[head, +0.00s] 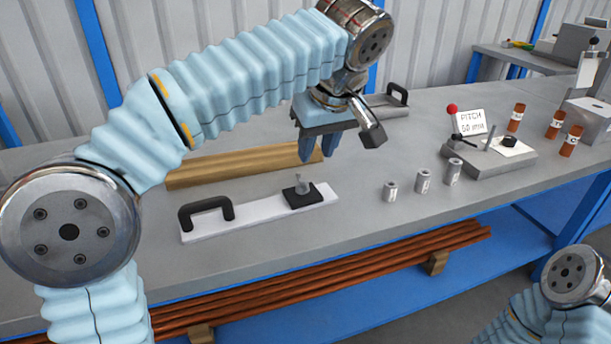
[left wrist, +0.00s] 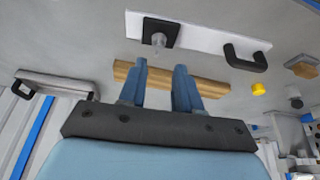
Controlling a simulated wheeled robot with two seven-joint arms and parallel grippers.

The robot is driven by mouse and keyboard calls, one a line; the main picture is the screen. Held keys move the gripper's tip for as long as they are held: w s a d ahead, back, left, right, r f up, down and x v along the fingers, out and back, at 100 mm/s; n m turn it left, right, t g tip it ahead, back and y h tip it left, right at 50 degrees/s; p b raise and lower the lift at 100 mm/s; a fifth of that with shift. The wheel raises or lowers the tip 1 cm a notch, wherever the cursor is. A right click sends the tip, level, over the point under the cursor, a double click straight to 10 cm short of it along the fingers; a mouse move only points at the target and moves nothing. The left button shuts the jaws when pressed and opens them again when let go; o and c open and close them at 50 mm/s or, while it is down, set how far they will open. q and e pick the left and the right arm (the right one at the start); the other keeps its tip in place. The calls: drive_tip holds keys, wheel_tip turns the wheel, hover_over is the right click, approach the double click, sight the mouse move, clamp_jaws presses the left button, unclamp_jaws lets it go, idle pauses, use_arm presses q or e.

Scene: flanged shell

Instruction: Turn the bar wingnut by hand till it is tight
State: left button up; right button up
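The bar is a flat white plate (head: 262,216) with a black handle (head: 206,210) at its left end, lying on the bench. A black block (head: 303,195) sits near its right end, with a small grey wingnut (head: 299,181) upright on it. In the left wrist view the wingnut (left wrist: 158,42) shows on the block, beyond the fingertips. My left gripper (head: 320,152) is above the wingnut and slightly to its right and behind, apart from it. Its two blue fingers (left wrist: 161,68) are spread with nothing between them. My right gripper is outside the views.
A wooden beam (head: 240,166) lies just behind the plate. Several small metal cylinders (head: 423,180) stand to the right, before a fixture (head: 490,157) with a red-knobbed lever and a "PITCH 50 mm" card. Another handled bar (head: 388,108) lies behind my left gripper.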

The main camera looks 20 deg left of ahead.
sight(306, 184)
use_arm(q)
drive_tip(key=b+x, duration=0.1)
drive_tip(key=x, duration=0.9)
drive_tip(key=shift+w+f, duration=0.1)
drive_tip(key=shift+f, duration=0.25)
drive_tip(key=shift+c, duration=0.5)
clamp_jaws()
